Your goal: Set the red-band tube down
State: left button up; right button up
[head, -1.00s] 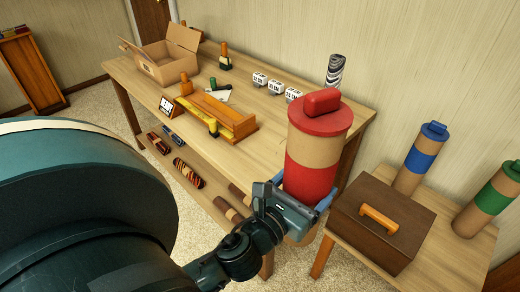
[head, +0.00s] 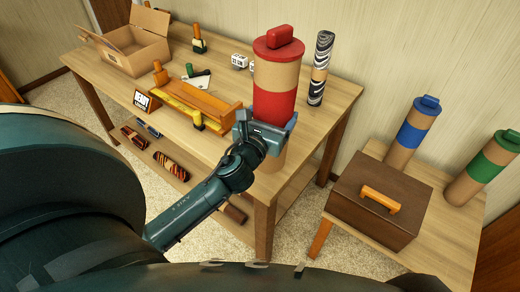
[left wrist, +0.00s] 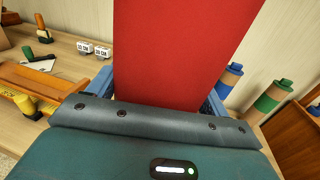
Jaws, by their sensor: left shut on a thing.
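The red-band tube (head: 275,92) is a tan cardboard cylinder with a red cap and a wide red band. It is upright at the front right part of the workbench (head: 325,98). My left gripper (head: 268,130) is shut on its lower part, and its blue fingers lie on either side of the tube. In the left wrist view the red band (left wrist: 180,50) fills the middle between the fingers. I cannot tell whether the tube's base touches the bench top. My right gripper is not in view.
A black-and-white patterned roll (head: 320,68) stands just right of the tube. An orange wooden rack (head: 200,105) lies to its left, and an open cardboard box (head: 135,42) is at the back left. A side table holds a brown chest (head: 380,205), a blue-band tube (head: 410,137) and a green-band tube (head: 485,168).

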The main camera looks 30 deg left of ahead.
pick_arm(q)
jog(key=w+a+r+n+y, duration=0.2)
jog(key=w+a+r+y, duration=0.1)
jog(key=w+a, duration=0.45)
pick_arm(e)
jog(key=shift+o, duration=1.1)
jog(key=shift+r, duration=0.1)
pick_arm(q)
notch_tip(320, 180, down, 10)
jog(key=b, duration=0.4)
jog(key=shift+a+g, duration=0.3)
jog(key=o, duration=1.2)
jog(key=shift+f, duration=0.1)
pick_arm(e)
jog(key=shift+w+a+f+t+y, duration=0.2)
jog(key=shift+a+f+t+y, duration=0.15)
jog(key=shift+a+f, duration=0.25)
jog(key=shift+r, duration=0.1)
